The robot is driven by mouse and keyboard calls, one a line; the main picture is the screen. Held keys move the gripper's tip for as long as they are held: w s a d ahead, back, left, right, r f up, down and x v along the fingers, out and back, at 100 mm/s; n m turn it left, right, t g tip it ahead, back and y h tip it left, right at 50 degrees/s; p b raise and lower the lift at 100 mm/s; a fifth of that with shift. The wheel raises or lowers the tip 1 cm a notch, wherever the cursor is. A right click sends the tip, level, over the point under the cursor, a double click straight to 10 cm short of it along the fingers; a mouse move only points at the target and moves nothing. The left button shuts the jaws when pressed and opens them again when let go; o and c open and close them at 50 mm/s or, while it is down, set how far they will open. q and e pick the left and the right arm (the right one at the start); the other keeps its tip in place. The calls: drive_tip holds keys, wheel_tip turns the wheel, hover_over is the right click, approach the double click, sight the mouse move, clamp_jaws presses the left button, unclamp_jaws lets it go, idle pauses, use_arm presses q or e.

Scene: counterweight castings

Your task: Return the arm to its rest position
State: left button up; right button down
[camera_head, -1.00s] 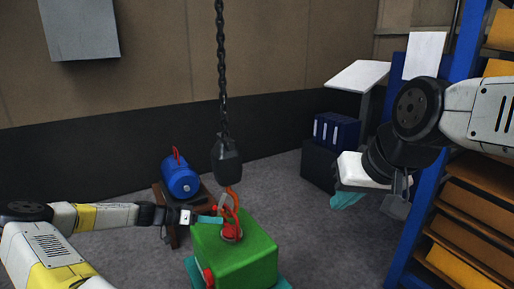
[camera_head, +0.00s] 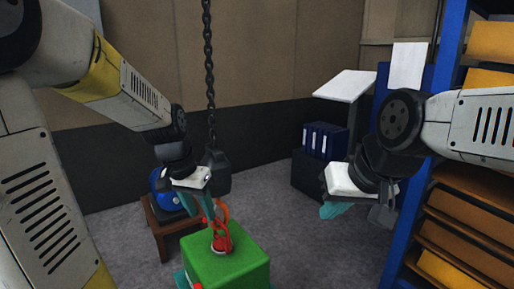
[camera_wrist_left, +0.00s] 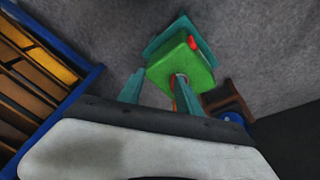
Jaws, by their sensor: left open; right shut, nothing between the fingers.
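My left arm comes in from the left and reaches over the scene. Its gripper (camera_head: 208,207) is open, teal fingertips pointing down, in front of the chain hoist's dark block and just above the green casting (camera_head: 235,271). In the left wrist view the casting (camera_wrist_left: 190,66) shows beyond the two spread fingers (camera_wrist_left: 158,80), with no object visibly held. The red lifting eye (camera_head: 222,240) stands on top of the casting; I cannot tell whether the hook is through it. My right gripper (camera_head: 335,209) is shut and empty, held up at the right.
A dark chain (camera_head: 208,75) hangs to the block (camera_head: 219,180). A blue motor sits on a wooden stand (camera_head: 165,236), partly behind my left gripper. Blue binders (camera_head: 325,140) stand on a dark box. A blue-framed shelf (camera_head: 440,120) stands at the right. Floor between casting and shelf is clear.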

use_arm(q)
drive_tip(key=s+r+n+t, duration=0.3)
drive_tip(key=s+r, duration=0.5)
drive_tip(key=s, duration=0.3)
drive_tip(key=shift+s+r+n+t, duration=0.15)
drive_tip(key=shift+s+n+t, duration=0.15)
drive_tip(key=shift+s+t, duration=0.1)
